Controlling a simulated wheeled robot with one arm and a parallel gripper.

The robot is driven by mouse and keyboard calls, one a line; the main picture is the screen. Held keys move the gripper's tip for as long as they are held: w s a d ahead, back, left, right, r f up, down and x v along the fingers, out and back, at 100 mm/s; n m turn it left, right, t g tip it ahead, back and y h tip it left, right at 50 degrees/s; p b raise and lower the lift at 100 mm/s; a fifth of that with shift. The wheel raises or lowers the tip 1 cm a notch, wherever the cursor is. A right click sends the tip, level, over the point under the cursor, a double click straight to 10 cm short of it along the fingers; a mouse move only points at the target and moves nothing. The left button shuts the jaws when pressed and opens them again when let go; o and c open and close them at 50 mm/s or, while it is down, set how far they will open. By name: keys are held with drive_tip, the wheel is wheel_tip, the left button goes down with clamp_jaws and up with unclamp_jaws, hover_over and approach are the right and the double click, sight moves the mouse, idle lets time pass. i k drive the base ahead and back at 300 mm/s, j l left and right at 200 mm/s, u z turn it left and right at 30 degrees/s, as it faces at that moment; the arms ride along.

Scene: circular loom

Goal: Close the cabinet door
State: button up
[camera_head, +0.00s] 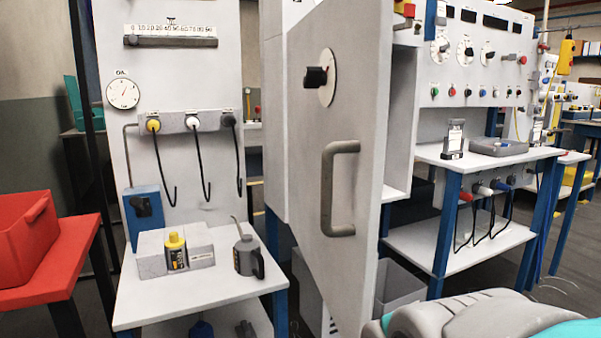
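The cabinet door (365,95) is a tall light-grey panel standing open in the middle of the view, swung out toward me. It carries a grey bar handle (328,188) and a round plate with a black knob (316,77). The cabinet body (273,120) shows behind and to the left of the door. Part of its inside shows to the right of the door's edge. My gripper's fingers are not visible.
A white table (190,295) with an oil bottle (176,250) and an oil can (246,256) stands left of the door. A red bin (28,235) is at far left. A workbench (480,160) stands to the right. A grey bin (398,287) sits on the floor behind the door.

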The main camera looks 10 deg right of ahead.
sight(337, 152)
drive_tip(key=k+l, duration=0.7)
drive_tip(key=k+l+u, duration=0.15)
drive_tip(key=j+z, duration=0.2)
drive_tip(key=i+l, duration=0.05)
